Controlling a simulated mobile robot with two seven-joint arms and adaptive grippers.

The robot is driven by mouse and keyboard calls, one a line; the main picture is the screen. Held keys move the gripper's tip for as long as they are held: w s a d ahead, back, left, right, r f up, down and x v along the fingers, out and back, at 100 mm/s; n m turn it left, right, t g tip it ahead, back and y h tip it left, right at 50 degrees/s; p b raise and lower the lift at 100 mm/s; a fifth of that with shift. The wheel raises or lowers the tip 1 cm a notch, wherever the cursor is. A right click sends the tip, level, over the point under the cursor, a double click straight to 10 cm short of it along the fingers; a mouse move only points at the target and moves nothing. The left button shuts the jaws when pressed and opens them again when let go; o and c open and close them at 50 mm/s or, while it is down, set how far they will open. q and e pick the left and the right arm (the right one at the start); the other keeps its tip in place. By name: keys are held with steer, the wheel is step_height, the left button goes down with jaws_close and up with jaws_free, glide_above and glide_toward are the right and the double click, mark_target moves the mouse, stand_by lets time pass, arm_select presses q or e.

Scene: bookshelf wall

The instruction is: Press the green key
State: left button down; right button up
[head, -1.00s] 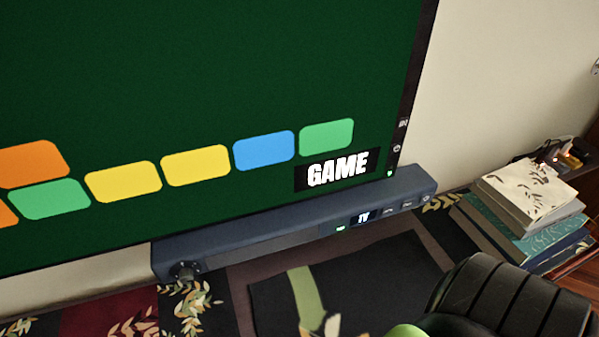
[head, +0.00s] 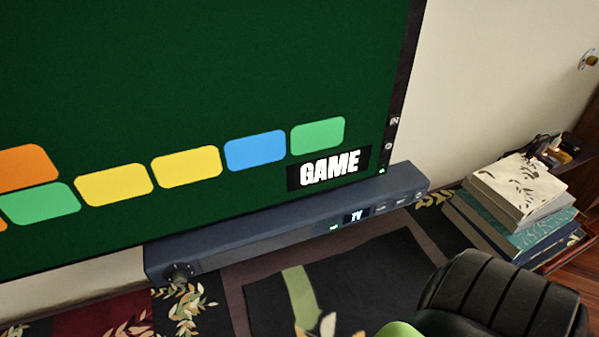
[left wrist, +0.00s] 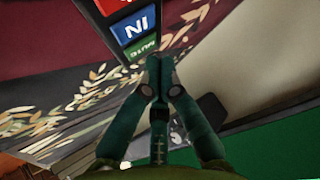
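In the left wrist view a dark panel (left wrist: 115,22) at the top carries a red key (left wrist: 115,4), a blue key (left wrist: 134,28) marked "IN" and a green key (left wrist: 141,47) that seems to read "MUTE". My left gripper (left wrist: 159,60) has its teal fingers together and empty. Its tips appear just below and right of the green key; I cannot tell if they touch. The head view shows neither gripper. There, green tiles (head: 317,136) and (head: 42,204) show on the large dark green screen (head: 200,70).
A blue-grey bar (head: 285,228) with a knob and small display runs below the screen. Stacked books (head: 515,205) stand at the right. A black ribbed padded thing (head: 505,293) fills the lower right. Patterned carpet (head: 110,310) covers the floor.

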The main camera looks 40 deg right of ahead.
arm_select(q)
steer(key=shift+f, duration=0.3)
steer(key=shift+f+b, duration=0.25)
steer(key=shift+b, duration=0.05)
stand_by(0.3)
steer(key=shift+r, duration=0.1)
steer(key=shift+r+p, duration=0.65)
steer(key=shift+p, duration=0.1)
step_height(320, 180, up, 6)
steer(key=p, duration=0.5)
steer(key=shift+p, duration=0.4)
stand_by(0.6)
